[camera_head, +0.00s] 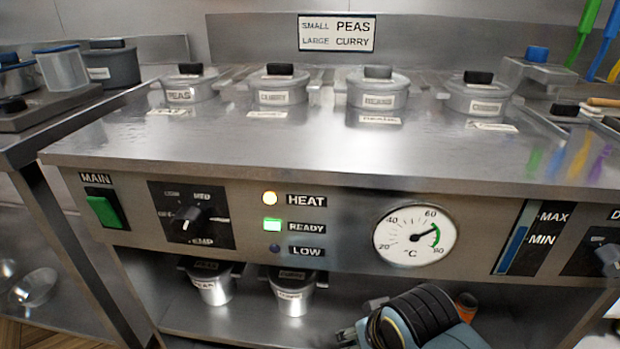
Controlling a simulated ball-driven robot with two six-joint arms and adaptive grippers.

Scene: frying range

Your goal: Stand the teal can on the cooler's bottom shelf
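I see no teal can and no cooler in the head view. One of my arms, which seems to be the right, comes in at the bottom edge with a black and blue-grey wrist. Its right gripper (352,334) points left in front of the range's lower shelf. The gripper is mostly cut off or hidden by the wrist, so I cannot tell how its fingers stand or whether they hold anything. My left gripper is out of view.
A steel frying range (300,150) with a control panel fills the view. Several lidded pots stand along its back, including a peas pot (190,90). A metal bowl (35,287) lies at lower left.

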